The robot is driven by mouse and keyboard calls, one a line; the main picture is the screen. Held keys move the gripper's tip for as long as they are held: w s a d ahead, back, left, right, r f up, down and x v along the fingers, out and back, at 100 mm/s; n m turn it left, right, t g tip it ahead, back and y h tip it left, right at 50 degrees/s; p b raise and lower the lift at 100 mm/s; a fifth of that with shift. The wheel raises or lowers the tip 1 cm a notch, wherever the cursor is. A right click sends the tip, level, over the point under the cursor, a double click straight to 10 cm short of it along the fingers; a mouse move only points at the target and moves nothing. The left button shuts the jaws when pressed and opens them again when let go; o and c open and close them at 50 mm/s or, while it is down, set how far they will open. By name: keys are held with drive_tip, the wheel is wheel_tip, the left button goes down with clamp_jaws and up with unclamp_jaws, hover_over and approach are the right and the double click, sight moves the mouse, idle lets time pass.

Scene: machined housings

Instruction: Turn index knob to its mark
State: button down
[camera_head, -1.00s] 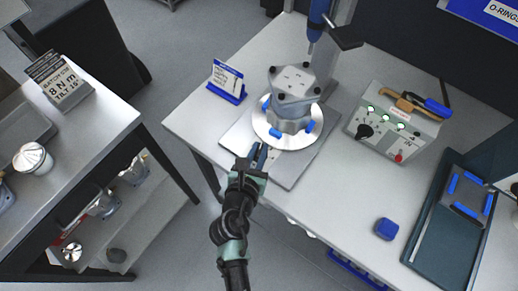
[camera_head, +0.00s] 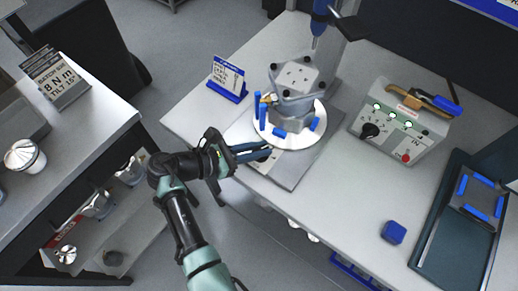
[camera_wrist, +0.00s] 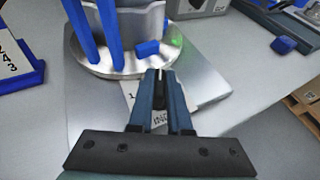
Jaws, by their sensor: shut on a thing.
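The index knob is mostly hidden between my fingertips at the front of the fixture's base plate (camera_head: 292,176). A white label (camera_wrist: 131,92) with a "1" and part of a word starting "IN" lies beside the fingers. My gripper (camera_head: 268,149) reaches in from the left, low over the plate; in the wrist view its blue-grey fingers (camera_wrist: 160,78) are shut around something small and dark. I cannot see the knob's pointer or its mark. Behind it, the grey housing (camera_head: 296,76) stands on a round silver turntable (camera_head: 287,142), with blue clamps (camera_head: 257,112) around it.
A blue driver (camera_head: 319,22) hangs above the housing. A small sign in a blue stand (camera_head: 228,79) is at left. A control box (camera_head: 402,122) with green lights and a black knob stands at right. A blue block (camera_head: 393,232) and a dark tray (camera_head: 430,225) lie beyond.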

drive_tip(key=m+g+b, duration=0.1)
drive_tip(key=m+g, duration=0.1)
drive_tip(key=m+g+h+b, duration=0.1)
drive_tip(key=g+b, duration=0.1)
drive_tip(key=shift+w+a+f+m, duration=0.1)
drive_tip(key=shift+w+f+m, duration=0.1)
drive_tip(key=shift+m, duration=0.2)
drive_tip(key=m+g+b, duration=0.2)
drive_tip(key=g+b, duration=0.1)
drive_tip(key=shift+r+m, duration=0.1)
drive_tip(key=shift+m, duration=0.2)
drive_tip(key=shift+s+m+g+b, duration=0.1)
drive_tip(key=shift+m+g+b, duration=0.7)
drive_tip(key=shift+g, duration=0.4)
drive_tip(key=c, duration=0.9)
unclamp_jaws()
drive_tip(key=shift+o, duration=0.2)
drive_tip(key=shift+r, duration=0.15)
